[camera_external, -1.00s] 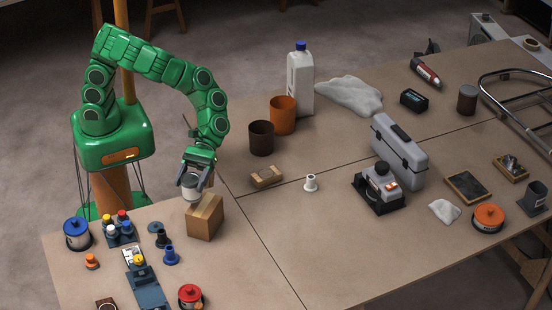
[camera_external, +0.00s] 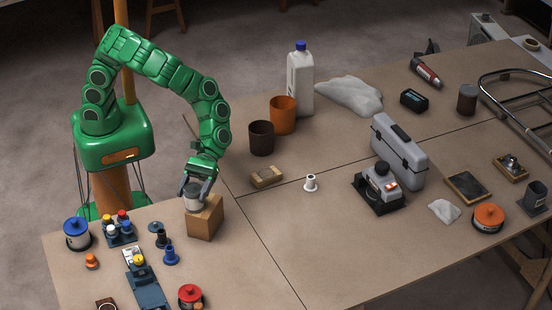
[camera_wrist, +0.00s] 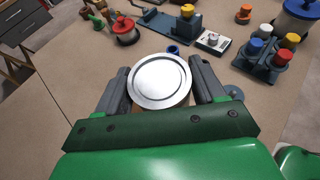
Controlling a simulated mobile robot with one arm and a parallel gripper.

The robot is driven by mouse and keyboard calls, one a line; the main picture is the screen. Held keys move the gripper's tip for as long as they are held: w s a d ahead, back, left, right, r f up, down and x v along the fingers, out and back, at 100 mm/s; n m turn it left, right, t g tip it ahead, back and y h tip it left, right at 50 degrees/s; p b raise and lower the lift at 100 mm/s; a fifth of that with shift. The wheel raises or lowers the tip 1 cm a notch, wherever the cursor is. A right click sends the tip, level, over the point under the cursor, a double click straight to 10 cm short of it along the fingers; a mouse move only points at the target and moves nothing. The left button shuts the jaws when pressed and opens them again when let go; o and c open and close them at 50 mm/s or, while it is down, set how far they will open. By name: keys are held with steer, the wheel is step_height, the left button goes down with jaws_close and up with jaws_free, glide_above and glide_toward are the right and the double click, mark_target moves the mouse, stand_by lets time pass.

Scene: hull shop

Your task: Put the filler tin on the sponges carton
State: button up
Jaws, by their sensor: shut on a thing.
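The filler tin is a small pale grey can (camera_external: 193,197) with a bare metal lid, which fills the middle of the wrist view (camera_wrist: 160,80). My gripper (camera_external: 196,194) is shut on it, with one dark finger on each side. The sponges carton, a brown cardboard box (camera_external: 205,220), stands on the near left bench. The tin is upright over the carton's top, toward its left side. I cannot tell whether the tin's base touches the carton.
Left of the carton are a blue-lidded tin (camera_external: 77,234), a rack of coloured bottles (camera_external: 120,227) and blue and black small pieces. A red-lidded tin (camera_external: 190,297) stands in front. A wooden block (camera_external: 266,177) lies behind right. Bench to the carton's right is clear.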

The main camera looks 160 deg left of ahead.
steer(key=shift+f, duration=0.1)
steer(key=o, duration=1.3)
steer(key=shift+r, duration=0.2)
steer(key=shift+v, duration=5.95)
